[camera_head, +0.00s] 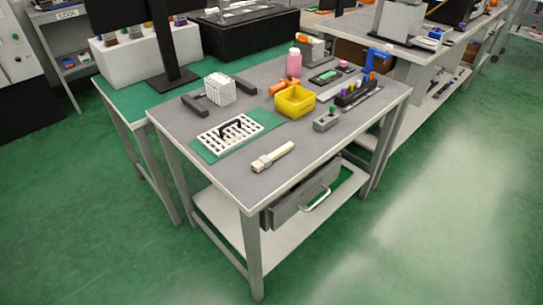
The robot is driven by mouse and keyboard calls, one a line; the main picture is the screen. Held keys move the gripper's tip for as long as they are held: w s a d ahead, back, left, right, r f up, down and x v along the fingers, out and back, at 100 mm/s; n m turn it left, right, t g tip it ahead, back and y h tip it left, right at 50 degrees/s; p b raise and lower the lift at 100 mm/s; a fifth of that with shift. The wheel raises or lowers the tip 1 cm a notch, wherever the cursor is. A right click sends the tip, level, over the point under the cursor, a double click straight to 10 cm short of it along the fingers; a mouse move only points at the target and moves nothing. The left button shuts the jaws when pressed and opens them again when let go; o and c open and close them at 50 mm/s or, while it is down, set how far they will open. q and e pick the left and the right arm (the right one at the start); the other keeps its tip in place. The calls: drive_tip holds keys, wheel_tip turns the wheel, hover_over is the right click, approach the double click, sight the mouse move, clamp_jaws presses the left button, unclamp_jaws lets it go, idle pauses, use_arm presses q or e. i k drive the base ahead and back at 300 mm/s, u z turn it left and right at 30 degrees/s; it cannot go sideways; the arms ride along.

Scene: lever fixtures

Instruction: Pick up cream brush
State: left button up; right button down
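A cream brush (272,157) lies flat near the front corner of the grey workbench top (240,180).
Behind the brush are a white slotted rack (229,133) on a green mat, a yellow bin (295,101), a grey lever box (326,121) and a pink bottle (294,63). A drawer (300,198) hangs under the bench. Green floor (400,240) is clear at right.

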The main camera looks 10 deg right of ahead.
sight(264, 162)
drive_tip(key=u, duration=1.7)
drive_tip(key=i, duration=1.15)
drive_tip(key=z, duration=2.3)
